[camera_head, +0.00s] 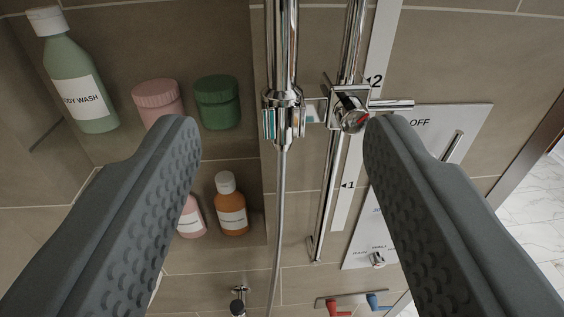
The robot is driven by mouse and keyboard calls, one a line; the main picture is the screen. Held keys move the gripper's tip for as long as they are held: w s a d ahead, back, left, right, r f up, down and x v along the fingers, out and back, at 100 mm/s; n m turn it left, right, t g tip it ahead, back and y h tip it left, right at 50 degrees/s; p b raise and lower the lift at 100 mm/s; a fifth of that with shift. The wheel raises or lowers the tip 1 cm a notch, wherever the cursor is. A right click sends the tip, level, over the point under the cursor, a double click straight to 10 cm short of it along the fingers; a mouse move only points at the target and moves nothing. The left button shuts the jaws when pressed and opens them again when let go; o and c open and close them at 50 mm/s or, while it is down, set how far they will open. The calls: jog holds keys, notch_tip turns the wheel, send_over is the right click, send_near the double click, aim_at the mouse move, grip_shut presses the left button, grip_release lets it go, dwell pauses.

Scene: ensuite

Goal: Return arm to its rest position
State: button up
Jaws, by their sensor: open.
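My gripper (277,130) is open, with its two dark grey textured fingers wide apart and nothing between their tips. Between the fingers, a chrome shower rail (340,150) with a slider clamp (349,112) shows on the tiled wall. A chrome hand-shower handle (282,60) hangs in the holder with its hose (278,220) running down. I cannot tell from this view whether a fingertip touches anything. The rest of my arm is out of view.
Wall niches at left hold a green body wash bottle (75,75), a pink jar (158,100), a green jar (217,102) and an orange bottle (231,206). A white control panel (470,125) is at right. Red (333,307) and blue (375,301) handles are below.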

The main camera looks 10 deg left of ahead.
jog(key=s+d+f+h, duration=0.1)
jog(key=s+d+f, duration=0.4)
jog(key=f, duration=0.7)
jog(key=s+d+f+m+h, duration=0.1)
jog(key=s+d+f, duration=0.5)
jog(key=f, duration=0.7)
jog(key=s+d+f+m+h, duration=0.1)
jog(key=s+d+f, duration=0.4)
jog(key=f, duration=0.7)
jog(key=shift+s+d+f, duration=0.2)
jog(key=shift+s+f, duration=0.1)
jog(key=shift+s, duration=0.7)
